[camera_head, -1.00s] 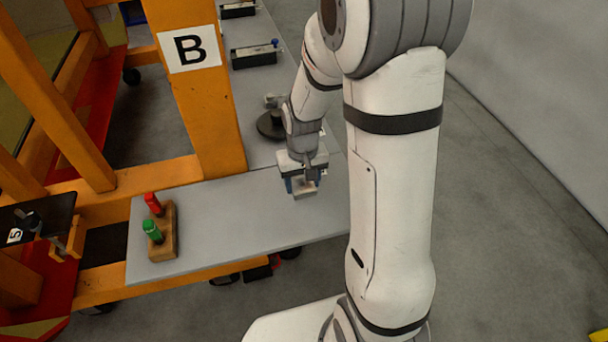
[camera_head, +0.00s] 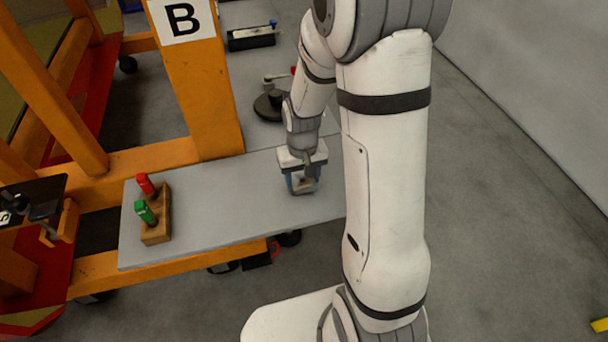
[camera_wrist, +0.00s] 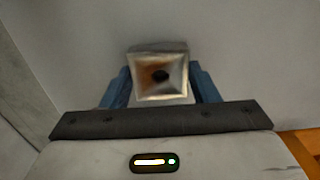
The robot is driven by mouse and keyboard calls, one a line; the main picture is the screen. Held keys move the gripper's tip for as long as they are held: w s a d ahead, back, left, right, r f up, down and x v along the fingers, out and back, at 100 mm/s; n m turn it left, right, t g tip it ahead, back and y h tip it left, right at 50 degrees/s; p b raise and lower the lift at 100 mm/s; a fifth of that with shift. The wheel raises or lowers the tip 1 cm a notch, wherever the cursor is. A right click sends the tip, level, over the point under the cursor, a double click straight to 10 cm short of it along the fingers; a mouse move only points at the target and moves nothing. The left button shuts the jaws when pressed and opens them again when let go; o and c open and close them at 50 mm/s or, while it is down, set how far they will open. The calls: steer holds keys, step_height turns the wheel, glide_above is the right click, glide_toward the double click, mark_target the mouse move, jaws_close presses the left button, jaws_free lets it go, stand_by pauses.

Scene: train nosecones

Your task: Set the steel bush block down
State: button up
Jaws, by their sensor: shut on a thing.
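The steel bush block (camera_wrist: 160,92) is a square metal piece with a dark round hole in its middle, seen in the wrist view between the two blue fingers. My gripper (camera_head: 303,183) is shut on it, and the block also shows at the fingertips in the head view (camera_head: 305,186). The gripper points down over the grey tabletop (camera_head: 235,200). I cannot tell whether the block touches the surface.
A wooden holder (camera_head: 157,225) with a red-handled (camera_head: 146,185) and a green-handled (camera_head: 146,212) tool stands at the table's left end. A dark round-based fixture (camera_head: 270,104) stands behind my gripper. An orange post (camera_head: 195,90) marked B rises at the back. The middle tabletop is clear.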

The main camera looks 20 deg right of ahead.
steer(key=shift+f+b, duration=0.55)
steer(key=shift+f, duration=0.05)
steer(key=o, duration=1.3)
steer(key=shift+o, duration=0.2)
step_height(320, 180, up, 7)
steer(key=shift+f, duration=0.15)
steer(key=s+r+t, duration=0.3)
steer(key=s+r, duration=1)
steer(key=s, duration=0.1)
steer(key=shift+s+d+b, duration=0.2)
steer(key=shift+b, duration=0.1)
